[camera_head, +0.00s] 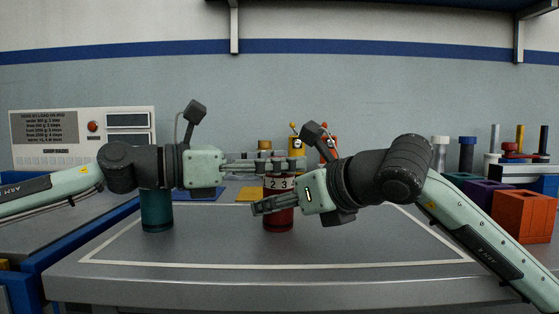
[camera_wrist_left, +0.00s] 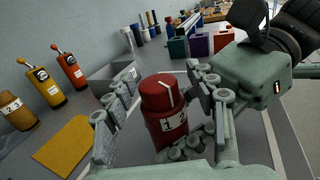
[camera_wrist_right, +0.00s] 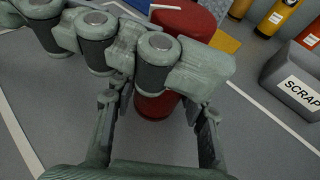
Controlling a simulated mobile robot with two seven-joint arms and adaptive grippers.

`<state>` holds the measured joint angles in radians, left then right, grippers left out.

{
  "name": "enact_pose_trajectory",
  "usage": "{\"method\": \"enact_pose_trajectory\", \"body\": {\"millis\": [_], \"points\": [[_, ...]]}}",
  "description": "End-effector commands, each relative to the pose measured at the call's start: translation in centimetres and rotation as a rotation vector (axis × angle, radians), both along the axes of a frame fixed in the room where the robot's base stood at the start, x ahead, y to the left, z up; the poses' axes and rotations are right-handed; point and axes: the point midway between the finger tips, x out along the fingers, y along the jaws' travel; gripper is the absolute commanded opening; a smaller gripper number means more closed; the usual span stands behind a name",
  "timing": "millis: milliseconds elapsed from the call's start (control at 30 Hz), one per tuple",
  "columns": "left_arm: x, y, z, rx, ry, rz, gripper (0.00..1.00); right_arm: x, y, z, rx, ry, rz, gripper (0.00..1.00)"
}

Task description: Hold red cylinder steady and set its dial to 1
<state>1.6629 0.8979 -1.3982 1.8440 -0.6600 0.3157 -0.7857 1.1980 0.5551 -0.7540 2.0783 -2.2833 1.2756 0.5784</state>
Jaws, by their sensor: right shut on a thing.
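The red cylinder (camera_head: 279,218) stands upright on the grey table, with a white number band (camera_head: 281,184) showing 2, 3, 4 in the head view. In the left wrist view its red cap (camera_wrist_left: 160,92) has a white line, and the band below shows 1 and 2. My left gripper (camera_head: 296,165) is at cap height, its fingers open on either side of the cap. My right gripper (camera_head: 262,206) is shut on the cylinder's lower body. In the right wrist view the left gripper's fingers hide part of the cylinder (camera_wrist_right: 155,106).
A teal cylinder (camera_head: 157,212) stands below my left arm. Orange (camera_head: 521,214) and purple boxes stand at the right. Yellow and red-orange bottles stand behind, near a grey SCRAP bin (camera_wrist_right: 298,82). The front of the table is clear.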

Motion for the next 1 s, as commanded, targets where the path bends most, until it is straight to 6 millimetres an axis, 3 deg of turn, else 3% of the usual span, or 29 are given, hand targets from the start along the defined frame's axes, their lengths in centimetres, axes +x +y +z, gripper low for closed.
{"method": "enact_pose_trajectory", "body": {"millis": [233, 367, 733, 1000], "points": [[0.1, 0.3, 0.0, -0.001, 0.000, 0.004, 0.56, -0.1, 0.1, -0.3, -0.002, 0.006, 0.001, 0.01], [-0.3, 1.5, 0.0, -0.002, 0.000, 0.006, 0.56, -0.1, 0.0, -0.3, -0.003, 0.006, 0.001, 0.01], [-3.2, 8.5, 0.0, -0.002, 0.001, 0.007, 0.56, 0.0, 0.0, -0.3, -0.003, 0.006, 0.001, 0.01], [-4.4, 11.0, 0.1, -0.001, 0.001, 0.003, 0.56, 0.0, 0.0, -0.3, -0.004, 0.006, 0.000, 0.01]]}}
